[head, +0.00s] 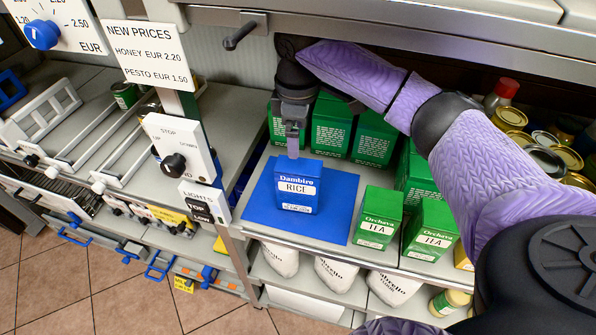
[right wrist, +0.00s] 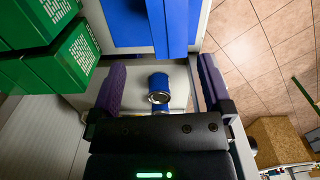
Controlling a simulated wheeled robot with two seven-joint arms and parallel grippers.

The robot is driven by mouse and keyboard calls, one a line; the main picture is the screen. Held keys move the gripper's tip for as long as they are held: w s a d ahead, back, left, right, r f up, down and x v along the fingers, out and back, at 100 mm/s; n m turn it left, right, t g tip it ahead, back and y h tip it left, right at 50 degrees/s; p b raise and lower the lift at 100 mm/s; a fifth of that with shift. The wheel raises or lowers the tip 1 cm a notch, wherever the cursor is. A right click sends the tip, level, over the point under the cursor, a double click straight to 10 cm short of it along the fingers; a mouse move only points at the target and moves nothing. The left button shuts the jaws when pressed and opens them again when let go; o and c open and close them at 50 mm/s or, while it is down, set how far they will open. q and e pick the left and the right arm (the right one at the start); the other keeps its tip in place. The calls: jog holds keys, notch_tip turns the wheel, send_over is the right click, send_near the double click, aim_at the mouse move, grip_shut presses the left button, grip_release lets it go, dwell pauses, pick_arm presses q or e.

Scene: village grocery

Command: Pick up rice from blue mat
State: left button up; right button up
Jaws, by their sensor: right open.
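The rice box (head: 298,188) is blue with a white RICE label and stands upright on the blue mat (head: 342,207). My right gripper (head: 293,146) hangs just above and behind the top of the box in the head view. In the right wrist view its two purple fingers (right wrist: 161,66) are wide apart, with nothing clamped between them. The blue box (right wrist: 171,28) shows beyond the fingertips, in line with the gap, with part of the mat (right wrist: 122,22) beside it. Whether a finger touches the box is unclear. My left gripper is not in view.
Green tea boxes (head: 377,217) stand right of the mat, and more green boxes (head: 332,125) stand behind it. A post with a control panel (head: 178,155) rises at the left. White sacks (head: 338,272) lie below. A blue cylindrical part (right wrist: 158,84) shows between the fingers.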

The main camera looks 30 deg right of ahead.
aim_at(299, 165)
jog(key=f+b, duration=0.1)
jog(key=f, duration=0.2)
jog(key=s+f+b, duration=0.1)
jog(key=f, duration=0.2)
jog(key=f+b, duration=0.1)
jog(key=f, duration=0.2)
jog(key=shift+s+a+f+b, duration=0.15)
jog(key=shift+a+b, duration=0.1)
jog(key=shift+b, duration=0.15)
jog(key=c, duration=0.5)
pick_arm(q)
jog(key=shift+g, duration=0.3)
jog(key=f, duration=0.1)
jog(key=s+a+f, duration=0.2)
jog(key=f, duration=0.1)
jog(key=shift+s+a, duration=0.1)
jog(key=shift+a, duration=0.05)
pick_arm(e)
grip_shut()
